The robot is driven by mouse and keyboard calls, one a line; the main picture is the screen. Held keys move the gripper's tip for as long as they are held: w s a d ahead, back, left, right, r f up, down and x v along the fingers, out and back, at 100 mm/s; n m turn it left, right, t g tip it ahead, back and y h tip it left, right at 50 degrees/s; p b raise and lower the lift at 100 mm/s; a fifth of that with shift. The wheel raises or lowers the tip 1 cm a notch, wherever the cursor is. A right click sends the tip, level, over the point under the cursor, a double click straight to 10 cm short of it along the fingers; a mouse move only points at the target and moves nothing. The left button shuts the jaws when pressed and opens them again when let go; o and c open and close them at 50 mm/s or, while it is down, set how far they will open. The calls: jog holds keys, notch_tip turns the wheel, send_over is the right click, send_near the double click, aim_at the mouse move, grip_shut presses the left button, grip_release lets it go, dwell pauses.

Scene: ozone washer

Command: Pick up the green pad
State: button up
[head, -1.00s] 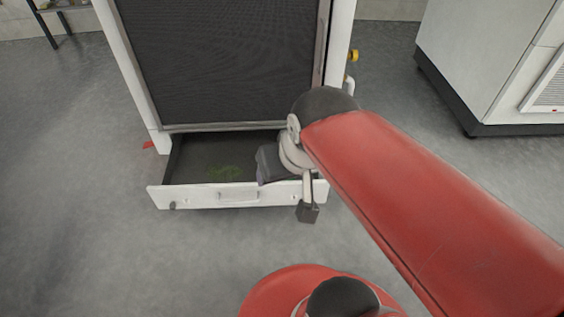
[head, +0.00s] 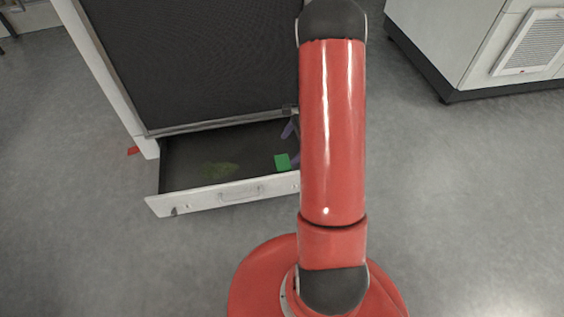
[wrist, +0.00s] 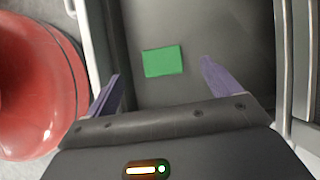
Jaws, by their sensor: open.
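The green pad (head: 282,162) is a small flat rectangle lying on the floor of the open drawer (head: 222,196), toward its right side. In the wrist view the green pad (wrist: 163,61) lies beyond and between the two purple fingers. My gripper (wrist: 161,78) is open and empty, with its fingers spread wider than the pad. In the head view my gripper (head: 291,143) shows only as purple finger parts beside the pad, partly hidden behind my red arm. The right end of the drawer is also hidden by my arm.
A dark mesh-fronted machine (head: 190,60) rises behind the drawer. A white cabinet (head: 470,40) stands at the right. Grey floor (head: 80,130) is clear on the left.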

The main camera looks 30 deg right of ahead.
aim_at(283, 162)
jog(key=f, duration=0.4)
jog(key=shift+a+m+b, duration=0.25)
jog(key=shift+m+b, duration=0.05)
jog(key=shift+b, duration=0.05)
jog(key=b+x, duration=0.1)
jog(key=x, duration=0.4)
jog(key=shift+w, duration=0.1)
jog(key=shift+c, duration=0.3)
jog(key=c, duration=1)
